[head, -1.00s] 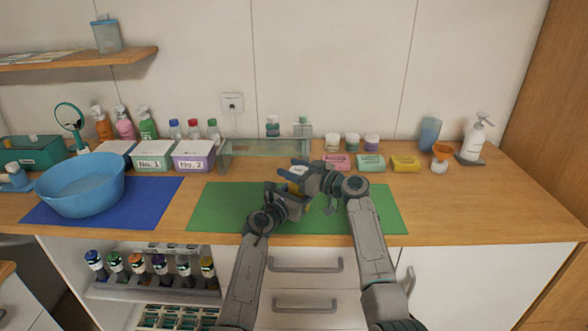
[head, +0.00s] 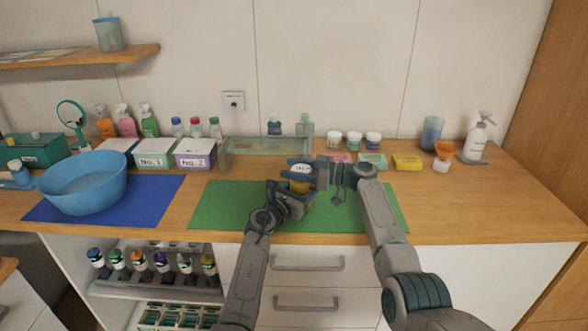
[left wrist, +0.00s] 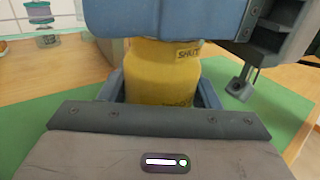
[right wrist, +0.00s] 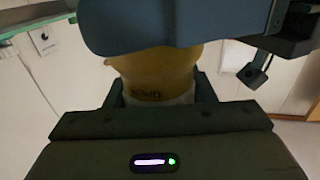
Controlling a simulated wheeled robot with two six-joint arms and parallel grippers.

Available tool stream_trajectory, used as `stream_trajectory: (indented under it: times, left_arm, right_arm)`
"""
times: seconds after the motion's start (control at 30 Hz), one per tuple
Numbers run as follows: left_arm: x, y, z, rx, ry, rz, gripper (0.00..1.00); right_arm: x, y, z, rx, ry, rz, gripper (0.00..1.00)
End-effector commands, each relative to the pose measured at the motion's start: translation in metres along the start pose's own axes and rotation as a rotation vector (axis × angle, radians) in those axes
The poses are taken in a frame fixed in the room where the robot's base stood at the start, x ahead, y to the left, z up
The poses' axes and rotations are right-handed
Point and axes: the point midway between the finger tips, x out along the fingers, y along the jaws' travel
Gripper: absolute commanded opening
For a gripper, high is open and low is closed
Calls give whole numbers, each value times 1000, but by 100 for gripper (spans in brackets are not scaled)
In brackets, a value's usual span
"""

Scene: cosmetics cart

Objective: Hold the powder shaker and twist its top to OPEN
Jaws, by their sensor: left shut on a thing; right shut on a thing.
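The powder shaker (head: 300,187) is held between my two grippers above the green mat (head: 228,205), mostly covered by them. My left gripper (head: 294,196) is shut on its yellow body, which fills the left wrist view's middle (left wrist: 163,75) with the word SHUT near its upper edge. My right gripper (head: 308,172) is at the upper end, shut on the shaker's top (right wrist: 158,99). A blue-grey gripper part hides the rest in each wrist view.
A blue bowl (head: 83,187) stands on a blue mat (head: 150,200) at left. A glass-like rack (head: 262,150) is behind my grippers. Pink, green and yellow (head: 407,161) blocks lie behind at right. The mat's right part is clear.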

Motion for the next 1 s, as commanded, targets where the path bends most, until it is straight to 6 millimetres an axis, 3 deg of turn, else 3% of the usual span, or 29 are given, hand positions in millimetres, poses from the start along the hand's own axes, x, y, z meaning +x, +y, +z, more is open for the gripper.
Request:
stream_trajectory:
  times: [0.13, 0.17, 0.27, 0.53, 0.67, 1.0]
  left_arm:
    - [0, 0, 0, -2, 0, -1, 32]
    - [0, 0, 0, -2, 0, -1, 32]
    - [0, 0, 0, -2, 0, 0, 32]
    - [0, 0, 0, -2, 0, 0, 32]
    - [0, 0, 0, -1, 0, 0, 32]
    - [0, 0, 0, -1, 0, 0, 32]
  right_arm:
    - [0, 0, 1, 1, -1, 0, 26]
    - [0, 0, 1, 2, -1, 0, 53]
    - [0, 0, 1, 2, -1, 1, 72]
    - [-1, 0, 0, 1, 0, 1, 72]
    - [-10, 1, 1, 1, -1, 3, 72]
    - [-78, 0, 2, 0, -2, 3, 72]
